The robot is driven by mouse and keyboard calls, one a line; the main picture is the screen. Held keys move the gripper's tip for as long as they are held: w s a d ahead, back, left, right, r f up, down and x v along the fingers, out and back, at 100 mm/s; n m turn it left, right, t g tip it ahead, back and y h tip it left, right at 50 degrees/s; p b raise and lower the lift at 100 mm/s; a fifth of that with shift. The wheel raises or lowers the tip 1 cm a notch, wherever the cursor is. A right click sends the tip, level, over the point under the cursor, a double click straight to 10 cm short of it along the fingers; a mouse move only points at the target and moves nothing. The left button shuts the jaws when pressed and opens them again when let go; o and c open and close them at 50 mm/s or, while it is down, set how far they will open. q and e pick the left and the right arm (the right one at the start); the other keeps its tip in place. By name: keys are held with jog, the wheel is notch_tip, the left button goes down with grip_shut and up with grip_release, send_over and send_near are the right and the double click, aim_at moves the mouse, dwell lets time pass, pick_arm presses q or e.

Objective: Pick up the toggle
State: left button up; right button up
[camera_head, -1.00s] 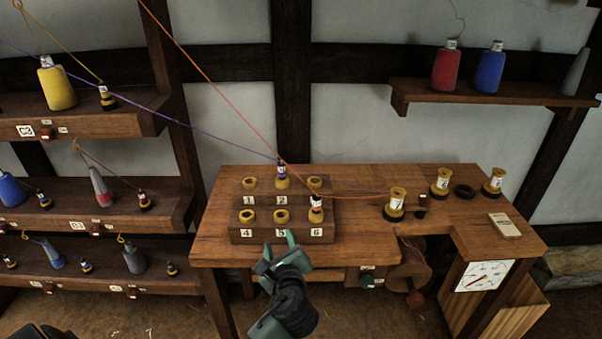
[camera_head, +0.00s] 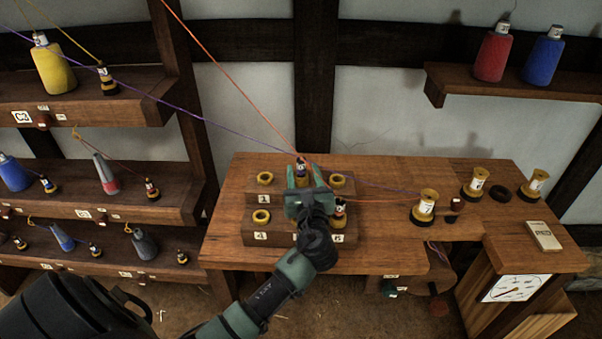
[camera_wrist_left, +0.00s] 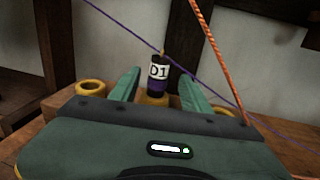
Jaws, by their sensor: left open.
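A dark toggle with a white "D1" label and a purple band (camera_wrist_left: 158,78) stands upright in the left wrist view. In the head view its top (camera_head: 300,164) shows at the back middle of the numbered block (camera_head: 252,240), with a purple cord running to it. My left gripper (camera_head: 304,177) is open over the block. Its two green fingers stand on either side of the toggle, with gaps visible in the wrist view (camera_wrist_left: 158,88). A second toggle (camera_head: 339,208) stands in the front right socket, beside the gripper. An orange cord (camera_head: 235,80) comes down near the gripper. My right gripper is out of view.
Empty yellow rings (camera_head: 265,178) sit on the block. Spools (camera_head: 425,206) and a dark ring (camera_head: 501,194) stand to the right on the bench (camera_head: 390,255). Shelves with cones and toggles (camera_head: 90,115) stand at left. Cords cross above the bench.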

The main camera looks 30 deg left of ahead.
aim_at(300, 161)
pick_arm(q)
jog(key=p+x, duration=0.1)
jog(key=x, duration=0.4)
jog(key=shift+a, duration=0.2)
jog(key=shift+s+r, duration=0.1)
grip_shut()
